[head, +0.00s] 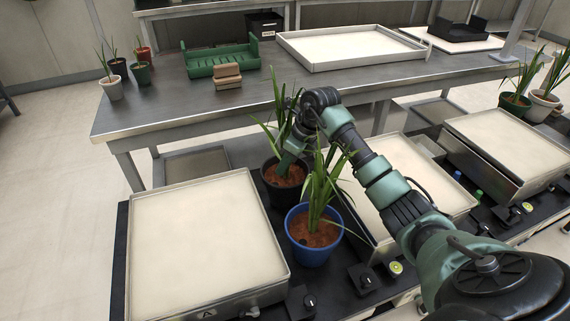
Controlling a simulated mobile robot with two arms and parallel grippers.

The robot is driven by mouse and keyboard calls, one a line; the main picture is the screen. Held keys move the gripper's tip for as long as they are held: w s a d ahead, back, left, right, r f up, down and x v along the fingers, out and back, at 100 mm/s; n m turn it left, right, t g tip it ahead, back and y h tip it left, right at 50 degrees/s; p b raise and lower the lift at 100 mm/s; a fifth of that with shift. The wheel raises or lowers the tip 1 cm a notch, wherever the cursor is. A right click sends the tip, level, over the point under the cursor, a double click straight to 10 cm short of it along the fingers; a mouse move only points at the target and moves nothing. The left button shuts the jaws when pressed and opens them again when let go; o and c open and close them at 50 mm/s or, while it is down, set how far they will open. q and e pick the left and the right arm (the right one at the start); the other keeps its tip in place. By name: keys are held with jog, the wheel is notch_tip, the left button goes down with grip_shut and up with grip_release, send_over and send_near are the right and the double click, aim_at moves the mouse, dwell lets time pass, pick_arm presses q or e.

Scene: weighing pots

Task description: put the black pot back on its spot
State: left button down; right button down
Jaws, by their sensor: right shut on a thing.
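The black pot (278,196), with brown soil and long green leaves, is between the left and middle pale-topped trays, just behind a blue pot. My right gripper (290,162) reaches in from the right and is shut on the black pot at its rim; leaves and the arm partly hide the fingers. The pot looks upright. I cannot tell whether its base touches the black surface below, as the blue pot hides part of it. A smaller dark pot (118,68) stands at the far left of the steel table. My left gripper is not in view.
The blue pot (312,252) stands close in front. Pale trays lie left (205,235) and middle (405,165), both bare. The steel table (160,105) behind holds a green rack (222,60), tan blocks (227,77) and several small pots.

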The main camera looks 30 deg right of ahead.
jog(key=shift+w, duration=0.1)
jog(key=c, duration=1.2)
grip_release()
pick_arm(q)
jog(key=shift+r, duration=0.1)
pick_arm(e)
jog(key=shift+o, duration=0.2)
jog(key=shift+r, duration=0.1)
pick_arm(q)
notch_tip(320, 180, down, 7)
jog(key=p, duration=0.1)
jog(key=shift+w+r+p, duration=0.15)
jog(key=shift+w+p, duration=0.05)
jog(key=shift+p, duration=0.15)
pick_arm(e)
jog(key=v, duration=1.2)
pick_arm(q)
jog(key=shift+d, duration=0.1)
